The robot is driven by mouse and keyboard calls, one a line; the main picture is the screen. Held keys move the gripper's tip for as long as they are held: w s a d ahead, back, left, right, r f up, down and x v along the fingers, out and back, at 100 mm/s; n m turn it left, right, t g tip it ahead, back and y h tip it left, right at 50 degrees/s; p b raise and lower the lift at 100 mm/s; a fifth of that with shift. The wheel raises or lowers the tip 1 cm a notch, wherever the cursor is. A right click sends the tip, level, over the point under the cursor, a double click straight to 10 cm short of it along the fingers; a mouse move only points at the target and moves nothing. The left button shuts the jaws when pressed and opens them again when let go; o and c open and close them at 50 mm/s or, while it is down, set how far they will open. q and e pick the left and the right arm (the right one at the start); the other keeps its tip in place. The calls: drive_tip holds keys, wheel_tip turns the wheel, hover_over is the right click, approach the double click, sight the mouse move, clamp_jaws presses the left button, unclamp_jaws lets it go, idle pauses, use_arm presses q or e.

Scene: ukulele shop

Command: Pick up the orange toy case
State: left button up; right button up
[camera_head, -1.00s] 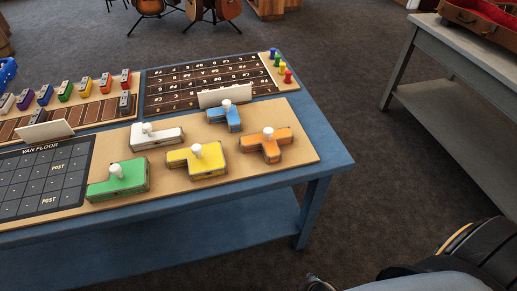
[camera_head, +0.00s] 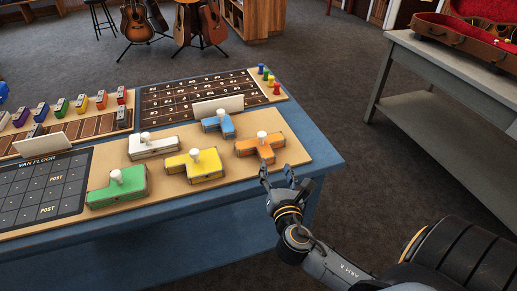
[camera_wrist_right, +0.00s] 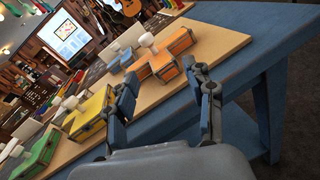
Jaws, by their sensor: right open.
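The orange toy case (camera_head: 262,148) is T-shaped with a white knob on top and sits at the right end of the wooden board on the blue table. My right gripper (camera_head: 277,174) is open and empty, in front of the case near the table's front right edge, apart from it. In the right wrist view the orange case (camera_wrist_right: 172,58) shows beyond the fingertips of the open gripper (camera_wrist_right: 163,78). My left gripper is not in view.
Yellow (camera_head: 195,166), green (camera_head: 117,188), white (camera_head: 154,146) and blue (camera_head: 218,124) cases share the wooden board. A white card (camera_head: 217,106) stands behind the blue one. A grey table (camera_head: 455,75) with an open red-lined case stands at right.

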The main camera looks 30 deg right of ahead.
sight(263, 138)
drive_tip(key=w+d+n, duration=0.1)
drive_tip(key=w, duration=0.2)
drive_tip(key=w+r+n+t, duration=0.1)
drive_tip(key=w, duration=0.2)
drive_tip(key=w+d+n, duration=0.1)
drive_tip(key=w, duration=0.2)
drive_tip(key=shift+w+d+r+p, duration=0.1)
drive_tip(key=shift+d+r+p, duration=0.1)
drive_tip(key=shift+d+p, duration=0.15)
drive_tip(key=x, duration=0.5)
drive_tip(key=shift+w+a+f, duration=0.1)
drive_tip(key=shift+w+f, duration=0.1)
drive_tip(key=shift+f, duration=0.1)
clamp_jaws()
